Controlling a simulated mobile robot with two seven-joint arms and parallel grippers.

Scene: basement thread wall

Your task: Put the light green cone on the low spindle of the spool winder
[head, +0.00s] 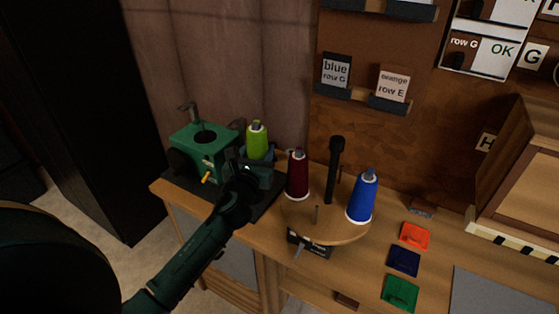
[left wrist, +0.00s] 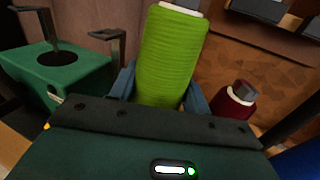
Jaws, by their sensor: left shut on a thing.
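The light green cone (head: 257,135) is upright between the blue fingers of my left gripper (head: 258,156), which is shut on it. In the left wrist view the cone (left wrist: 168,55) fills the middle between the fingers; its lower end is hidden. A round wooden stand (head: 338,235), apparently the spool winder, is to the right of the gripper. It has a tall black post (head: 336,165) and a short bare pin (head: 317,214) at its front. A maroon cone (head: 298,174) and a blue cone (head: 362,196) stand on it. My right gripper is not in view.
A green machine (head: 203,145) with a dark round hole and metal hook stands on a black mat left of my gripper. Orange (head: 414,236), navy (head: 404,261) and green (head: 400,292) flat pieces lie right of the stand. A wooden cabinet (head: 522,185) bounds the right.

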